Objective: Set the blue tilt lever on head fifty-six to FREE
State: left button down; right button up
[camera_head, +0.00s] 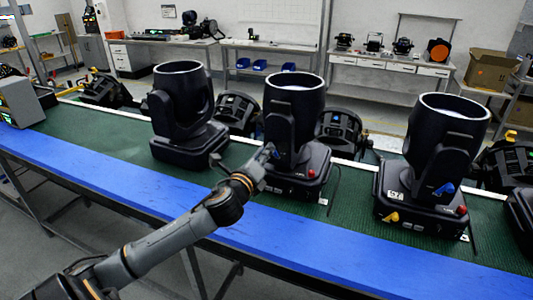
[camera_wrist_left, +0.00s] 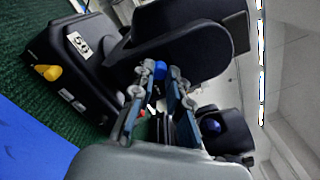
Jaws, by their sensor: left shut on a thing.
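The middle moving head (camera_head: 292,110) stands upright on its base on the green bench mat. Its number plate (camera_wrist_left: 78,43) shows in the left wrist view; it starts with 5, and the second digit is hard to read. My left gripper (camera_head: 270,154) reaches this head's side from the front left. In the left wrist view my left gripper (camera_wrist_left: 162,84) is shut on the blue tilt lever (camera_wrist_left: 160,68), which shows between the fingertips. The lever's markings cannot be read. A yellow lever (camera_wrist_left: 48,72) sits on the base. My right gripper is not in view.
Another moving head (camera_head: 182,110) stands to the left, and one (camera_head: 440,150) with a blue and a yellow lever to the right. Several dark lamps stand behind. The blue front edge (camera_head: 300,235) of the bench is clear.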

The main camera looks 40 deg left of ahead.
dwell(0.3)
pick_arm(q)
jog(key=c, duration=1.3)
grip_release()
jog(key=shift+s, duration=0.1)
jog(key=v, duration=1.2)
jog(key=shift+a+f, duration=0.1)
jog(key=shift+f, duration=0.1)
